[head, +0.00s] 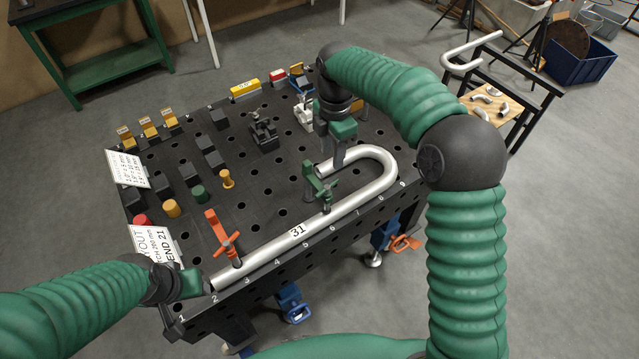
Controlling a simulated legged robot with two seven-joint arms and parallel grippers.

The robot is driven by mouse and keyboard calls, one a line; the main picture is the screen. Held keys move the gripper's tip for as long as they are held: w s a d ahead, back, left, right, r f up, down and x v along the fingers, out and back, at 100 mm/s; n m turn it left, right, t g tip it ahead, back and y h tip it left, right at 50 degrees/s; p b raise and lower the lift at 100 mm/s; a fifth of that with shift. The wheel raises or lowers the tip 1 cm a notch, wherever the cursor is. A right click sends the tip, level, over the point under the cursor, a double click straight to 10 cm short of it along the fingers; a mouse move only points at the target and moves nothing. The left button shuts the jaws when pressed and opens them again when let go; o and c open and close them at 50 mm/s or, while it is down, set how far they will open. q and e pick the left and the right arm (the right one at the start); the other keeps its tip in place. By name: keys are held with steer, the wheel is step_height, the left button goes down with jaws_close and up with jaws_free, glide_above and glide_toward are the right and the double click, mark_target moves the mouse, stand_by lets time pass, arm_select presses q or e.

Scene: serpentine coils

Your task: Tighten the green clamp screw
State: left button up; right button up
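The green clamp (313,180) stands on the black perforated table, over the straight run of the bent silver tube (270,246). My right gripper (339,162) points down just behind and right of the green clamp, close to the tube's inner leg. A gap seems to separate it from the clamp, and its finger opening is unclear. My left gripper (203,284) is low at the table's left front, beside the tube's near end. Its fingers are mostly hidden, so I cannot tell whether it touches the tube.
An orange clamp (220,234) stands near the tube's left end. Black blocks, yellow and green pegs (200,193) and a black fixture (263,130) occupy the table's left and back. White label cards (128,170) stand at the left edge. The table's middle is fairly open.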

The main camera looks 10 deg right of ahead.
glide_toward(326, 187)
steer(key=d+f, duration=0.1)
steer(key=d, duration=0.1)
steer(key=a+f, duration=0.1)
steer(key=f, duration=0.1)
steer(key=f+p, duration=0.1)
steer(key=f, duration=0.2)
steer(key=a+f+p, duration=0.1)
steer(key=f, duration=0.2)
steer(key=shift+a, duration=0.35)
steer(key=shift+d, duration=0.35)
steer(key=shift+d+f, duration=0.1)
steer(key=shift+d, duration=0.5)
steer(key=shift+c, duration=0.8)
steer(key=shift+d, duration=0.1)
steer(key=shift+c, duration=2.4)
steer(key=shift+a, duration=0.35)
jaws_close()
steer(key=shift+a, duration=0.35)
arm_select(q)
step_height(326, 187, up, 2)
steer(key=shift+w+r, duration=0.1)
steer(key=shift+w, duration=0.05)
